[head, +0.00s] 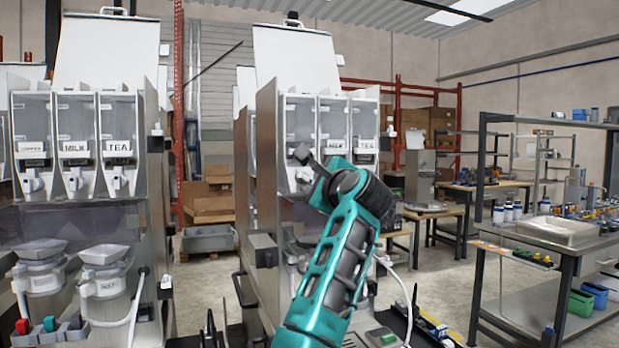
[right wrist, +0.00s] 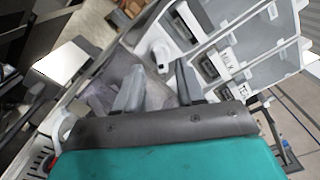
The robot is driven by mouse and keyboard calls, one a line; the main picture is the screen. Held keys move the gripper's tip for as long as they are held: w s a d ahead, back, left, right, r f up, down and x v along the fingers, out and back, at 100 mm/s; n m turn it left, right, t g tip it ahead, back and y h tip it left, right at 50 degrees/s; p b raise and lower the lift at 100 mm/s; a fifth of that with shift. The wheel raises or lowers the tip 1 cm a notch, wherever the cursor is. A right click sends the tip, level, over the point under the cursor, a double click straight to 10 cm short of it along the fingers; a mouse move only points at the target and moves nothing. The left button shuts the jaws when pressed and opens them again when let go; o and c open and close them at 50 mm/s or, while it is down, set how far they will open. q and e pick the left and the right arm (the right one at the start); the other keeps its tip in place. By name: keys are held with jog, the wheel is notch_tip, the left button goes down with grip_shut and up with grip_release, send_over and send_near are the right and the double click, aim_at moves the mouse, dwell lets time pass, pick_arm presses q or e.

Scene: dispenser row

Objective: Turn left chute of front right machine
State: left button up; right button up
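The front right machine (head: 266,165) is a grey dispenser with three clear hoppers in a row. Its left hopper (head: 299,118) has a white chute below it, partly hidden in the head view by my right gripper (head: 311,158). In the right wrist view, a white chute (right wrist: 159,52) shows just beyond and between the two fingertips of my right gripper (right wrist: 158,70). The fingers are apart with nothing held; whether they touch the chute I cannot tell. The neighbouring hoppers carry MILK (right wrist: 229,62) and TEA (right wrist: 243,90) labels. I do not make out my left gripper.
Another dispenser (head: 75,130) with MILK and TEA labels stands at the left. A workbench (head: 530,252) with a tray and parts stands at the right. Cardboard boxes (head: 208,200) lie behind, between the machines. Open floor shows right of the machine.

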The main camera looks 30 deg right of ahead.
aim_at(307, 179)
jog(key=shift+x, duration=1.65)
jog(key=shift+c, duration=0.2)
grip_shut()
